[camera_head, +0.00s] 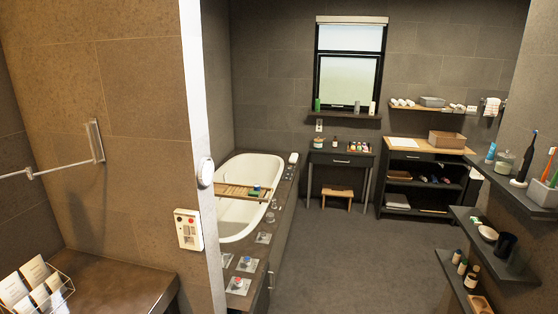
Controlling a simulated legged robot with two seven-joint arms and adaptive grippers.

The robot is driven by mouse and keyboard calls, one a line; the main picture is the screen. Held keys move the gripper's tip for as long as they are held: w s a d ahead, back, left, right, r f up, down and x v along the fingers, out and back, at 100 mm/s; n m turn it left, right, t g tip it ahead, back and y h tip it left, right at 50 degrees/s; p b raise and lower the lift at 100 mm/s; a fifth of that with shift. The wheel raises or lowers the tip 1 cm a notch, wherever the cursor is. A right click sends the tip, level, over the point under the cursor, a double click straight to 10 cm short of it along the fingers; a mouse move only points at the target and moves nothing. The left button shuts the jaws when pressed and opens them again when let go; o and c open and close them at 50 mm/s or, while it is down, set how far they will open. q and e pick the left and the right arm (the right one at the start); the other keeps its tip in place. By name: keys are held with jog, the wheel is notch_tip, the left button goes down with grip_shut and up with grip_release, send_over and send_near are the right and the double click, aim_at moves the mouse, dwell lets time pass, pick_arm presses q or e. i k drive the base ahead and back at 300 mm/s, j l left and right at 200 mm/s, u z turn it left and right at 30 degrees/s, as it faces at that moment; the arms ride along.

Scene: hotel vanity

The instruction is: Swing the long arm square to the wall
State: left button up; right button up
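A thin pale arm (62,166) juts from an upright wall plate (95,141) on the brown tiled wall at the left. It has a small joint (30,174) along it and runs on out of the picture at the left edge. Its far end is hidden, and I cannot tell its exact angle to the wall. Neither my left nor my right gripper is in view, and nothing is seen touching the arm.
A dark counter (110,285) lies below the arm, with a wire rack of cards (38,288). A white-edged partition (196,120) with a control box (189,230) separates it from the bathtub (245,215). Shelves (490,245) crowd the right. The middle floor (345,260) is clear.

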aim_at(30, 176)
jog(key=u, duration=1.65)
jog(key=i+l, duration=0.25)
jog(key=l, duration=0.15)
jog(key=i+l+u, duration=0.3)
jog(key=l+u, duration=0.15)
jog(key=i+l+u, duration=0.2)
jog(key=l, duration=0.2)
jog(key=l+u, duration=0.25)
jog(key=k+l, duration=0.05)
